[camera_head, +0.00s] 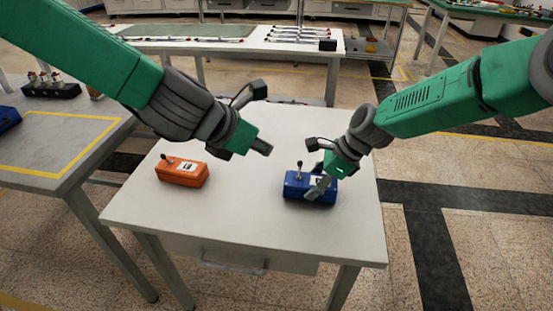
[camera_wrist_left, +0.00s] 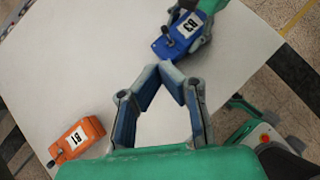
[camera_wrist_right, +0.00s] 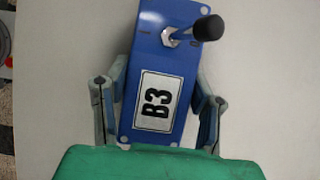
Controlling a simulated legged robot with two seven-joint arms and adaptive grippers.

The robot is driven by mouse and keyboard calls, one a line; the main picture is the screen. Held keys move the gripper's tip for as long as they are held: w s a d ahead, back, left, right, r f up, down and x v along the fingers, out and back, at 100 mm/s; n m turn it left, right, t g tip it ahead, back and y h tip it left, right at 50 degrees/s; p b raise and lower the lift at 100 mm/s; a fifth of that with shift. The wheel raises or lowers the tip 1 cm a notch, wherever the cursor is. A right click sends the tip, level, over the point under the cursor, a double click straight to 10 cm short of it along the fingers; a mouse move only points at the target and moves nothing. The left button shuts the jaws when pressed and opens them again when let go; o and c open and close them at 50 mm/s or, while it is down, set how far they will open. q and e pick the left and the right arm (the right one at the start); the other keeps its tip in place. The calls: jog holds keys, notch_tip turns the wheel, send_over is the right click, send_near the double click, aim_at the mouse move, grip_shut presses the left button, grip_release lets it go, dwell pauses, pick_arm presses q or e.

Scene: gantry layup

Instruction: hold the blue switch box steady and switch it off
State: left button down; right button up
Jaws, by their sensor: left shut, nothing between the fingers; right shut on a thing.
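The blue switch box (camera_head: 296,190) stands on the white table, right of the middle. It carries a B3 label and a black-knobbed lever, both clear in the right wrist view (camera_wrist_right: 157,65). My right gripper (camera_head: 318,187) is shut on the box, one finger on each side of its labelled end. The lever (camera_wrist_right: 195,32) leans toward the right of the right wrist view and is free of the fingers. My left gripper (camera_head: 264,149) is shut and empty, above the table to the left of the box; its fingertips meet in the left wrist view (camera_wrist_left: 172,70).
An orange switch box (camera_head: 183,171) labelled B1 stands on the left of the white table (camera_head: 240,222). The table between the two boxes is clear. A grey side table (camera_head: 40,145) with a yellow outline is at the left. A long bench (camera_head: 235,45) is behind.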

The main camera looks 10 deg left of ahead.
pick_arm(q)
jog(key=shift+s+a+r, duration=0.2)
jog(key=shift+r, duration=0.35)
jog(key=shift+s+a+r, duration=0.15)
jog(key=shift+a+r, duration=0.05)
jog(key=shift+r, duration=0.3)
pick_arm(e)
jog(key=shift+d, duration=0.1)
jog(key=o, duration=1.4)
jog(key=shift+c, duration=0.2)
jog(key=shift+r, duration=0.1)
